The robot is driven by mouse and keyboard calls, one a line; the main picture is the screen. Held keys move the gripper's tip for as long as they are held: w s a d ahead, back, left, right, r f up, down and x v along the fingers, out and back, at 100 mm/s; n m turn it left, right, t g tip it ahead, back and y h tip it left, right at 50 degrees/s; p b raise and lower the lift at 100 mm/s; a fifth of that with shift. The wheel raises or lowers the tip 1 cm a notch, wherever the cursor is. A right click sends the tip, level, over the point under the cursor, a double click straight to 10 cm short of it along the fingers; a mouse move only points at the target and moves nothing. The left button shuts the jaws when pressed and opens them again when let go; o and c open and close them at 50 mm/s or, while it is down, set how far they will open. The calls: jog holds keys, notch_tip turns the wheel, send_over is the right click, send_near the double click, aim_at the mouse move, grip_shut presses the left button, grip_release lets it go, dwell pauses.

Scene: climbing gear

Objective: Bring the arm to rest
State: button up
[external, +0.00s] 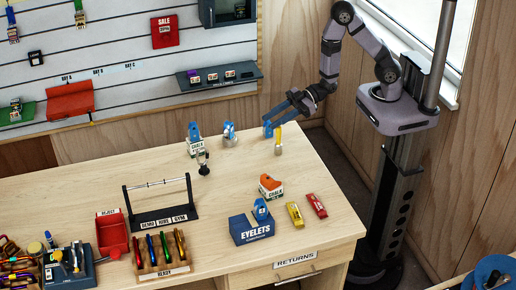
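My arm reaches from its column at the right over the back right corner of the wooden bench (100,190). My gripper (279,109) points left and slightly down, its two dark blue fingers apparently apart with nothing clear between them. Just below the fingertips, a small blue piece (268,130) and a yellow piece (278,134) stand near the bench's back edge. I cannot tell whether a finger touches the blue piece.
A black rack (162,216), an EYELETS box (251,230), a red REJECT bin (112,236) and a READY tray (163,267) occupy the bench. A wall shelf (219,76) is behind.

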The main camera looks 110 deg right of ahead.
jog(key=s+d+f+m+g+h, duration=0.2)
jog(key=s+d+f+g+h, duration=0.15)
jog(key=s+g, duration=0.35)
jog(key=s+a+r+g, duration=0.1)
jog(key=s+a+g, duration=0.2)
jog(key=s, duration=0.5)
jog(key=s+a+r+g+b, duration=0.1)
jog(key=s+a+g, duration=0.2)
jog(key=s, duration=0.5)
jog(key=shift+a+m+g+y, duration=0.3)
jog(key=shift+m+g+y, duration=0.1)
jog(key=shift+g, duration=0.2)
